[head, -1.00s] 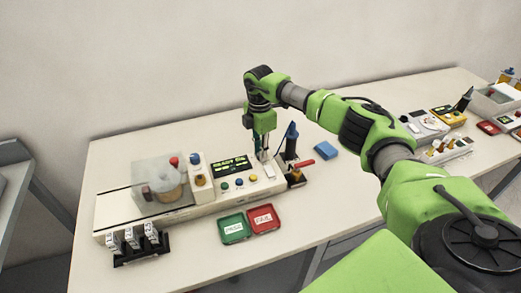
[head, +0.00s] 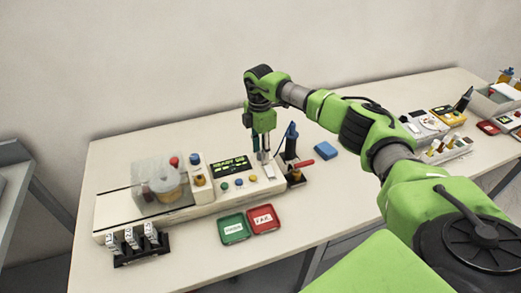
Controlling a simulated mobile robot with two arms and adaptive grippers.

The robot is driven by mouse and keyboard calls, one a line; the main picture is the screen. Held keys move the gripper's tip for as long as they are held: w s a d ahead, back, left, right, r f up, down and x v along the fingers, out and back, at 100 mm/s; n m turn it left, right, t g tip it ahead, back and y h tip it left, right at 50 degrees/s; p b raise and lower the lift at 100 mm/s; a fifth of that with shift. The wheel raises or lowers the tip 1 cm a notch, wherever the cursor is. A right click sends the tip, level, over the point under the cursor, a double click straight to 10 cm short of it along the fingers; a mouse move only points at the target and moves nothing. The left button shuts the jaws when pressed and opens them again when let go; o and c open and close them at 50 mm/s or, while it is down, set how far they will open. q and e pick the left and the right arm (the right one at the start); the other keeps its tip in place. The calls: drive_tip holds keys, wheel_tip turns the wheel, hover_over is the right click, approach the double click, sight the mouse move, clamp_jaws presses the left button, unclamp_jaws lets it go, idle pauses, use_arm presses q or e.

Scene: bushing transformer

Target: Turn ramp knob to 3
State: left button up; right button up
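The test console (head: 215,192) is a long cream unit on the table. It has a dark display (head: 230,167) with green text, a row of small green, blue and yellow buttons (head: 239,182), and a clear cover over round parts at its left. My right gripper (head: 264,157) points down over the console's right end, just right of the display. Its fingertips are small and close to the panel there. I cannot make out the ramp knob or its scale; the gripper may hide it. Whether the fingers touch or grip anything is unclear. My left gripper is out of view.
A green tray (head: 234,229) and a red tray (head: 263,219) lie in front of the console. A black rack (head: 136,249) stands front left. A blue block (head: 326,150) lies beyond.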

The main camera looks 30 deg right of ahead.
wheel_tip(320, 180, up, 12)
drive_tip(key=shift+w, duration=0.15)
drive_tip(key=shift+f, duration=0.15)
idle(0.6)
